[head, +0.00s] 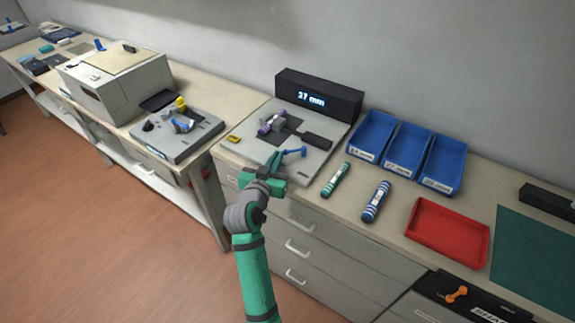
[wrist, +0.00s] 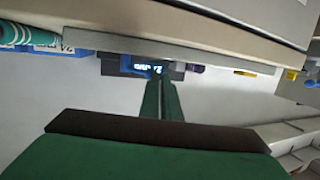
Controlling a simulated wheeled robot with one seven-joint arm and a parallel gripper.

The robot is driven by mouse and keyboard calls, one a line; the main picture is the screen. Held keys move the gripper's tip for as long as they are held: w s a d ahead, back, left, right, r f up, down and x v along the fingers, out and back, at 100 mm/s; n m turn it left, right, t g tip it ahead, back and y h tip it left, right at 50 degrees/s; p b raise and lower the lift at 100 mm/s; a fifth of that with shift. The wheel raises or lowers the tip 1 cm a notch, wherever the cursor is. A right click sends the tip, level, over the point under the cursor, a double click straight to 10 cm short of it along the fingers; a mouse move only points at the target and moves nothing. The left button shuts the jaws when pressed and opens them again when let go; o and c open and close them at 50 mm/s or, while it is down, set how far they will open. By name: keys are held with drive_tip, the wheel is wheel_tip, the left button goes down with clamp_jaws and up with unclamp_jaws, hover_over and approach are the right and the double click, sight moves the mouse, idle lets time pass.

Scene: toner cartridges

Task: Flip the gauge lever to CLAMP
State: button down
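The gauge is a light grey plate (head: 312,160) with dark jaw parts and a display (head: 315,99) reading 27 mm behind it. A purple-banded cartridge (head: 272,123) lies in the gauge, beside a dark block (head: 316,141). The blue gauge lever (head: 292,152) is at the plate's front, tilted with its knob to the right. My green gripper (head: 273,163) is at the front edge of the plate, just left of the lever. In the wrist view its fingers (wrist: 161,98) are together with nothing between them, and the display (wrist: 148,68) appears upside down beyond. Contact with the lever cannot be told.
A green cartridge (head: 336,180) and a blue-striped cartridge (head: 376,201) lie right of the gauge. Blue bins (head: 408,147) stand behind them and a red tray (head: 447,234) to the right. A yellow piece (head: 233,139) lies on the plate's left. Another bench with a printer (head: 118,85) is at left.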

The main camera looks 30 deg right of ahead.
drive_tip(key=s+a+r, duration=0.1)
drive_tip(key=s+a, duration=0.2)
drive_tip(key=a, duration=0.3)
drive_tip(key=s+a+r, duration=0.1)
drive_tip(key=s+a, duration=0.2)
drive_tip(key=a, duration=0.3)
drive_tip(key=shift+r, duration=0.35)
drive_tip(key=shift+a, duration=0.1)
drive_tip(key=s+a+f+n+t+y, duration=0.2)
drive_tip(key=s+a+f+n+y, duration=0.3)
drive_tip(key=s+f, duration=0.4)
drive_tip(key=s+a+f+n+t+y, duration=0.1)
drive_tip(key=s+a+f+n+y, duration=0.2)
drive_tip(key=s+a+f, duration=0.45)
drive_tip(key=s+a+r+y, duration=0.1)
drive_tip(key=s, duration=1)
drive_tip(key=s+a+r+t+y, duration=0.1)
drive_tip(key=s+a+y, duration=0.1)
drive_tip(key=s, duration=1)
drive_tip(key=shift+s+r+n, duration=0.2)
drive_tip(key=shift+r+n, duration=0.2)
drive_tip(key=shift+d, duration=0.1)
